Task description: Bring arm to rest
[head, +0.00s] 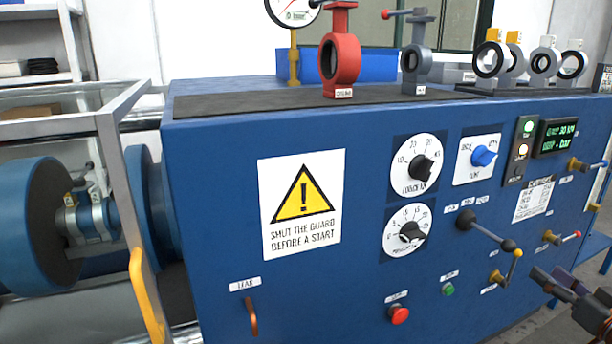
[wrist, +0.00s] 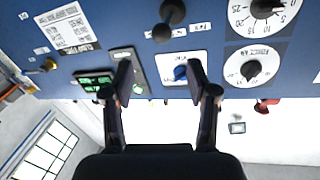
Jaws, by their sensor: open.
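My gripper (head: 562,283) shows at the lower right edge of the head view, in front of the blue test bench (head: 225,215). In the wrist view my gripper (wrist: 160,85) has its two dark fingers apart, with nothing between them. The wrist picture is upside down. A blue selector knob (wrist: 180,72) shows behind the gap between the fingers, and it also shows in the head view (head: 483,156). The fingers appear apart from the panel. Most of my arm is outside the head view.
A dark ball-ended lever (head: 487,231) sticks out of the panel near my gripper. Small handles (head: 560,237) project at the right. Red (head: 340,60) and grey (head: 415,62) butterfly valves stand on top. A yellow-handled guard frame (head: 148,295) is at left.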

